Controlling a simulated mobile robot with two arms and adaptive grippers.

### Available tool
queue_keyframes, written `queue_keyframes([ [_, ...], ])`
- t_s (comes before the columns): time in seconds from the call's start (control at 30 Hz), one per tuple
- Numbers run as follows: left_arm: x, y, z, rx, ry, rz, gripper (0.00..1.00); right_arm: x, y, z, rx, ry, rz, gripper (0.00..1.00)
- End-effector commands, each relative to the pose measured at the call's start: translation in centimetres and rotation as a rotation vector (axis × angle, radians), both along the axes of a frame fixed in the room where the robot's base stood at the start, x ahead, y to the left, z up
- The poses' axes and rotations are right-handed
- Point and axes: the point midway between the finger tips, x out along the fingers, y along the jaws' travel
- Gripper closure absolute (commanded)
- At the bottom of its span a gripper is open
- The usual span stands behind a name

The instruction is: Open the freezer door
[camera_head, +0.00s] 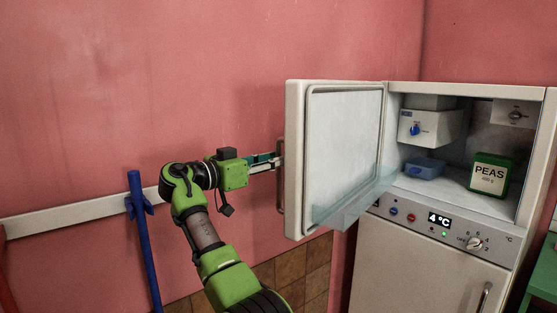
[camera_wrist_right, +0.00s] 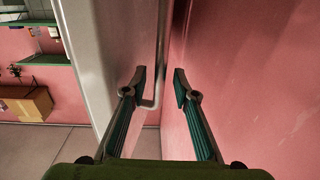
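The freezer door (camera_head: 342,150) stands wide open in the head view, swung out to the left of the compartment, with its pale inner side showing. Its metal handle (camera_head: 281,176) is on the door's outer side at the left edge. My right gripper (camera_head: 277,160) is at the handle, its fingertips partly hidden by the door edge. In the right wrist view the two fingers of the right gripper (camera_wrist_right: 161,85) are apart, with the handle bar (camera_wrist_right: 160,62) running between and beyond them; contact cannot be told. My left gripper is not in view.
The open freezer compartment (camera_head: 458,180) holds a green peas box (camera_head: 490,176) and a blue container (camera_head: 424,168). Below are a control panel (camera_head: 438,219) and a lower door (camera_head: 420,270). A blue pole (camera_head: 145,240) stands by the pink wall at left.

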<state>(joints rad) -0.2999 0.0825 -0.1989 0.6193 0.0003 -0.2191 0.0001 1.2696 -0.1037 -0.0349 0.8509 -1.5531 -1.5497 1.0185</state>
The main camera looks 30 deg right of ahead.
Motion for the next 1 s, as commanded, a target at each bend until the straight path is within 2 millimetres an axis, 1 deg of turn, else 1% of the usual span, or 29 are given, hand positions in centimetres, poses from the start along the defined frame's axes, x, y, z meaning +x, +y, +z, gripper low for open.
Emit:
queue_keyframes([
  [0.03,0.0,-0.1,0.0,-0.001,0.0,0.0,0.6,-0.1,1.2,0.0,0.0,0.0,0.005,0.73],
  [0.2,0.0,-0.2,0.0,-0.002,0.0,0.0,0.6,-0.6,4.9,0.0,-0.001,0.001,0.004,0.73],
  [0.4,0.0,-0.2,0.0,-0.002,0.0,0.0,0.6,-1.0,8.3,-0.1,0.0,0.002,0.002,0.73],
  [0.5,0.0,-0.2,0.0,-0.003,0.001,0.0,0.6,-1.2,9.2,-0.1,0.002,0.001,0.001,0.73],
  [0.6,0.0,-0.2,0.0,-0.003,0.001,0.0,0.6,-1.3,9.7,-0.1,0.002,0.0,0.001,0.73],
  [1.0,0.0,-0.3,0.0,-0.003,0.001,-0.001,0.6,-1.3,9.7,-0.1,0.001,0.001,0.0,0.73],
])
